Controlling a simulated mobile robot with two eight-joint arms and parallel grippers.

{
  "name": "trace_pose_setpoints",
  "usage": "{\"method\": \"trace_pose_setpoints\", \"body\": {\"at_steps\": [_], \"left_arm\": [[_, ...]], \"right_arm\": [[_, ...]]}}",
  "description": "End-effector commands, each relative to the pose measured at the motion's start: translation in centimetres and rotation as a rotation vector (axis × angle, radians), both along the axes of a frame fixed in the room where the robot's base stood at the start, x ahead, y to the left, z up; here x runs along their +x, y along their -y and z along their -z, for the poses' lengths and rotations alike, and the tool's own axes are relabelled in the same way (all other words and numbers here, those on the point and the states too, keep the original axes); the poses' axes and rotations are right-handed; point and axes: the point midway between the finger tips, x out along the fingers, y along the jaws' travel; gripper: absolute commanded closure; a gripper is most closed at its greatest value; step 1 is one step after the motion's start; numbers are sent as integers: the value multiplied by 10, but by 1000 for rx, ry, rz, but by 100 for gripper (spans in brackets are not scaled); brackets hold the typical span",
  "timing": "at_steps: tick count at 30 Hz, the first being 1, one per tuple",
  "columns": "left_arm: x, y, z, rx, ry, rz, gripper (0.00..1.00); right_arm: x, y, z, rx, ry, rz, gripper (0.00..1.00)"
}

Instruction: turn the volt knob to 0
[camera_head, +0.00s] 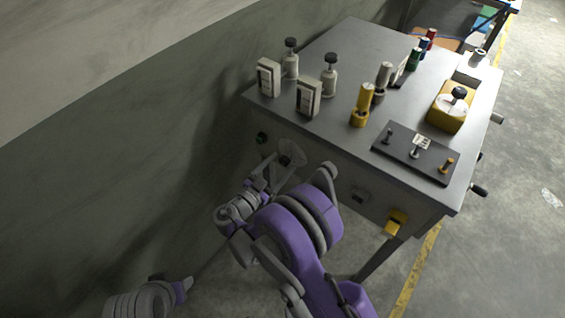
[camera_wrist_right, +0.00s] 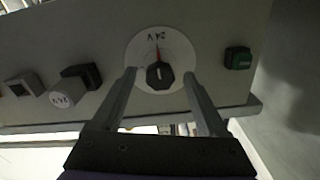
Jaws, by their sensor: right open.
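The volt knob (camera_wrist_right: 160,75) is a black knob on a round white dial plate (camera_wrist_right: 140,50) on the panel. The dial also shows in the head view (camera_head: 291,151) on the near side of the grey bench. My right gripper (camera_head: 277,171) is open in front of the dial. In the right wrist view its fingers stand on either side of the knob, with gaps; contact is not visible. My left gripper (camera_head: 184,288) shows small and dark at lower left, its jaws unclear.
A green button (camera_wrist_right: 238,60) sits beside the dial; other switches (camera_wrist_right: 82,76) are on the panel's other side. The bench top (camera_head: 330,55) holds several bottles, meters, posts and a yellow box (camera_head: 440,116). A wall (camera_head: 130,150) stands close at left.

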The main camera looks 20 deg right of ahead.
Motion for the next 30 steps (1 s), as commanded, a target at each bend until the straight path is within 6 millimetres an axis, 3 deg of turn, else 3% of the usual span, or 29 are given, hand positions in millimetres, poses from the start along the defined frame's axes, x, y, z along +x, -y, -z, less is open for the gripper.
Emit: {"method": "trace_pose_setpoints", "body": {"at_steps": [4, 14, 27, 30], "left_arm": [[0, 0, 0, 0, 0, 0, 50], [0, 0, 0, 0, 0, 0, 50], [0, 0, 0, 0, 0, 0, 50], [0, 0, 0, 0, 0, 0, 50]], "right_arm": [[8, 11, 0, 0, 0, 1, 24], [11, 13, 0, 0, -1, 0, 24], [10, 13, 0, 0, -1, 0, 100], [10, 13, 0, 0, -1, 0, 100]]}}
